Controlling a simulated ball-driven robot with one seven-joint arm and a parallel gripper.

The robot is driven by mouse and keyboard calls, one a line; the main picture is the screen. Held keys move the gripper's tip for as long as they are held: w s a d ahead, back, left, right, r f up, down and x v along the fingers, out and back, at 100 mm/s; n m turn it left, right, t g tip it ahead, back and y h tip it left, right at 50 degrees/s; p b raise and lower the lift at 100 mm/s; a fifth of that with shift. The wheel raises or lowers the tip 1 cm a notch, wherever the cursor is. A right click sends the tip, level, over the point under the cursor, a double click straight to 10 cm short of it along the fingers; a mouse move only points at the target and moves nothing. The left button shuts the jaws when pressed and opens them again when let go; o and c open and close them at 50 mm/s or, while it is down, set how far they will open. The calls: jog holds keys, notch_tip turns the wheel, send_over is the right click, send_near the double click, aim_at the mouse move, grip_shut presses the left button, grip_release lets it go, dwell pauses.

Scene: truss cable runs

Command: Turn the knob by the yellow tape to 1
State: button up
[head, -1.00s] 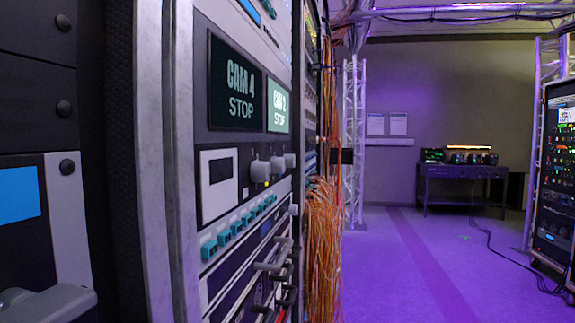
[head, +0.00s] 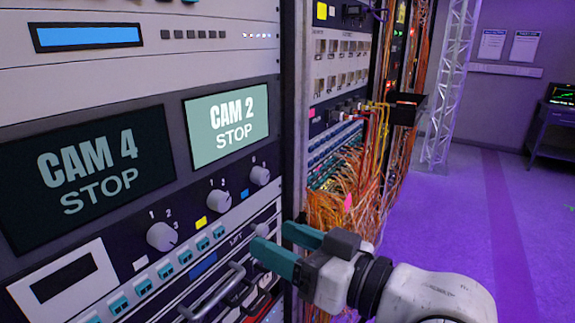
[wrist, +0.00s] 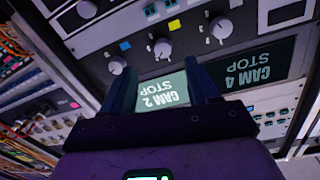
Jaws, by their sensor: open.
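The yellow tape (head: 200,222) is a small patch on the rack panel, just below left of the middle knob (head: 219,202) of a row of three. This knob is grey and round, with numerals printed around its upper side; its setting is too small to read surely. A yellow patch also shows in the wrist view (wrist: 125,46), amid several grey knobs. My gripper (head: 277,242) is open and empty, right of and below the middle knob, apart from it. In the wrist view its dark fingers (wrist: 161,88) stand spread before the CAM 2 screen.
A left knob (head: 161,236) has white tape by it; a right knob (head: 260,175) has blue tape. Teal buttons (head: 172,259) and protruding handles (head: 215,295) lie below. CAM 4 (head: 85,175) and CAM 2 (head: 228,124) screens are above. Orange cables (head: 335,200) hang at right.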

aim_at(225, 203)
jog(key=shift+y, duration=0.3)
jog(key=x, duration=0.3)
jog(key=r+x, duration=0.1)
jog(key=x, duration=0.3)
jog(key=p+x, duration=0.1)
jog(key=x, duration=0.2)
jog(key=shift+w+a+r, duration=0.1)
jog(key=shift+w+r, duration=0.2)
jog(key=shift+r, duration=0.05)
jog(key=shift+c, duration=0.2)
jog(key=c, duration=1)
